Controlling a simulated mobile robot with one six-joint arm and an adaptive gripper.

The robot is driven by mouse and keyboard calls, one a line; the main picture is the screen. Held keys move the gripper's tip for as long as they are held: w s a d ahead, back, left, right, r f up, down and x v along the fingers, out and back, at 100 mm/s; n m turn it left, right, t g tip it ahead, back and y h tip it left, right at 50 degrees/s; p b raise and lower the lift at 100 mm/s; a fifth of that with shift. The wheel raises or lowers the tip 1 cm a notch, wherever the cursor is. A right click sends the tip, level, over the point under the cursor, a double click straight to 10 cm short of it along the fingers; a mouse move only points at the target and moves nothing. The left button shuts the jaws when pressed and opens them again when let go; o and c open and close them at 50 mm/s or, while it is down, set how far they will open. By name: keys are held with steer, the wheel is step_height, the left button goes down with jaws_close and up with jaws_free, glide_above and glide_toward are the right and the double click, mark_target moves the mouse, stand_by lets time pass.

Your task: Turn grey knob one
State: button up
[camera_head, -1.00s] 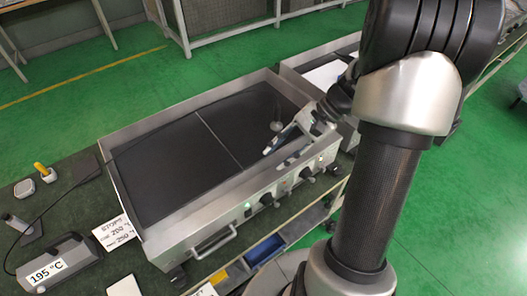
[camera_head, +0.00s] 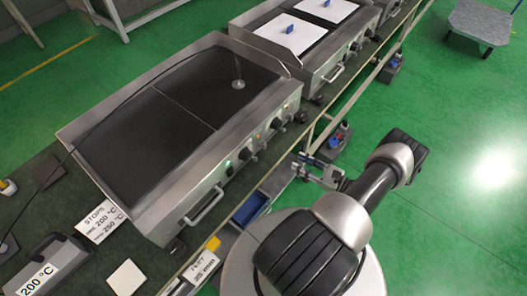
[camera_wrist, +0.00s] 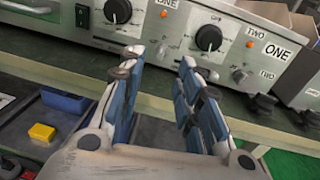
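In the wrist view, a small grey metal knob (camera_wrist: 163,50) sits on the steel front panel, between two large black knobs. The left black knob (camera_wrist: 118,11) is near a ONE label and the right one (camera_wrist: 209,38) near a TWO label. A second small grey knob (camera_wrist: 239,76) sits further right, beside a TWO label. My gripper (camera_wrist: 160,58) is open and empty, its blue-padded fingers pointing at the panel. The first grey knob shows beyond the gap between the fingers; I see no contact. In the head view my gripper (camera_head: 312,163) is in front of the heating unit (camera_head: 68,133).
A front handle (camera_head: 204,206) sticks out of the unit. A probe (camera_head: 238,83) stands on its dark plate. A meter (camera_head: 38,272) reads 200 °C. A lower shelf holds a blue bin (camera_head: 250,208). Another unit (camera_head: 300,70) stands behind.

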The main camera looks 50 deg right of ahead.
step_height(320, 180, down, 2)
steer(key=s+m+h, duration=0.1)
steer(key=m, duration=0.1)
steer(key=b, duration=0.2)
glide_toward(263, 146)
steer(key=shift+t, duration=0.3)
steer(key=w, duration=0.8)
steer(key=shift+w+a, duration=0.1)
steer(key=shift+a, duration=0.05)
steer(key=shift+c, duration=0.2)
steer(key=c, duration=0.7)
